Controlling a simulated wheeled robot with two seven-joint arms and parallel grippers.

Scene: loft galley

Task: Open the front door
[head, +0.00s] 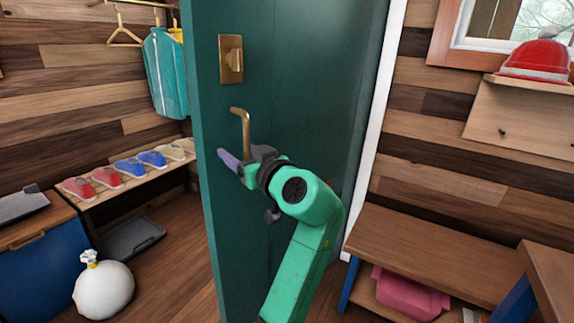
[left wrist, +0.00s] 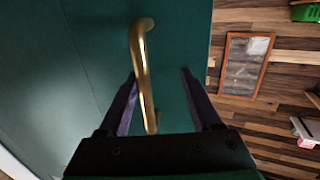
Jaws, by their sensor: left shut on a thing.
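The front door (head: 290,85) is a dark green panel standing ajar, its free edge showing on the left and a white frame on its right. Its brass lever handle (head: 245,128) points down below a brass lock plate (head: 231,60). The handle also shows in the left wrist view (left wrist: 143,62). My left gripper (head: 243,163) is at the handle's lower end, shut on the handle, which lies between its purple fingers. In the head view the far finger is partly hidden by my wrist. My right gripper is not in view.
A shoe bench (head: 110,190), a white round sack (head: 103,290) and a dark tray (head: 134,238) stand left of the door's edge. A wooden bench (head: 430,255) stands to the right. Some floor left of the door is clear.

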